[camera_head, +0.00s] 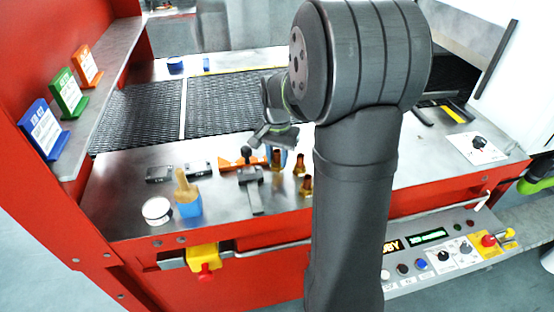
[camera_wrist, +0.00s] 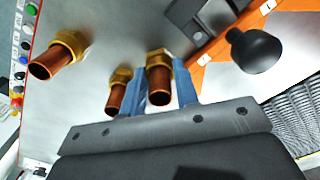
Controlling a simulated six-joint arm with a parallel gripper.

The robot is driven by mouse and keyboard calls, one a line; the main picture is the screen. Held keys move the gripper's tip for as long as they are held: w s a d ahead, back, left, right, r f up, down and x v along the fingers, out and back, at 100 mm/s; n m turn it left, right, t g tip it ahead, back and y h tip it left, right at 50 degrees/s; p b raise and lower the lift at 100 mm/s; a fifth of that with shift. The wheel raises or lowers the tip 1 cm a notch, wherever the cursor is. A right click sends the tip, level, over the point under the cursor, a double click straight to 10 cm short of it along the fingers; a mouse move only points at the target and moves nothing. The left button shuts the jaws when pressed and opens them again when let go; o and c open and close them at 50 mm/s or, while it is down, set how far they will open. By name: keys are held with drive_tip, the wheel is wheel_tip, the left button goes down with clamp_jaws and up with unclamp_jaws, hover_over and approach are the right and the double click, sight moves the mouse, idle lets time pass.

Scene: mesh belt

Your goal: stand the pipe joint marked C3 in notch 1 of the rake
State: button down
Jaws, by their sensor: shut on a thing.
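My gripper (camera_wrist: 163,92) has blue fingers on either side of a copper pipe joint with a brass nut (camera_wrist: 159,75), and is shut on it. In the head view my gripper (camera_head: 283,158) is low over the steel table, partly hidden by my arm. Two more pipe joints stand close by, one (camera_wrist: 117,92) beside the left finger and one (camera_wrist: 60,55) farther left. They also show in the head view, at the back (camera_head: 299,163) and nearer the front (camera_head: 306,186). No C3 mark is readable. An orange strip (camera_head: 230,164), possibly the rake, lies left of the gripper; its notches cannot be made out.
A brush (camera_head: 187,196) with a blue base and a round white-topped tin (camera_head: 157,211) are at the front left. The black mesh belt (camera_head: 135,115) runs behind.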

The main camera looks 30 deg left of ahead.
sight(277, 151)
drive_tip(key=shift+f, duration=0.6)
drive_tip(key=shift+f, duration=0.1)
drive_tip(key=c, duration=1.1)
unclamp_jaws()
wheel_tip(277, 151, up, 11)
drive_tip(key=shift+f, duration=0.1)
drive_tip(key=shift+r, duration=0.75)
drive_tip(key=shift+c, duration=0.5)
